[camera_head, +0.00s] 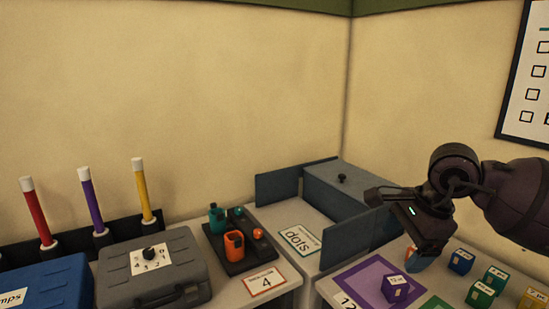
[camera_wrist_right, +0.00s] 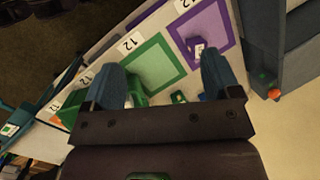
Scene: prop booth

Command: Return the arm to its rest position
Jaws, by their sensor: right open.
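My right arm comes in from the right in the head view. Its gripper (camera_head: 412,258) hangs over the right-hand table, close to the cubes. In the right wrist view my right gripper (camera_wrist_right: 162,80) has its two blue fingers spread wide, with nothing held between them. Below it lie a green-bordered mat (camera_wrist_right: 152,67) and a purple-bordered mat (camera_wrist_right: 222,38). A purple cube (camera_head: 394,289) sits on the purple mat (camera_head: 358,273). My left gripper is not in view.
A blue cube (camera_head: 461,261) and green cubes (camera_head: 480,295) stand right of the mats. A grey-blue box (camera_head: 340,187) with upright panels stands behind the gripper. A dark tray with an orange cup (camera_head: 234,245) and a grey case (camera_head: 152,268) are left. A wall board (camera_head: 527,95) hangs right.

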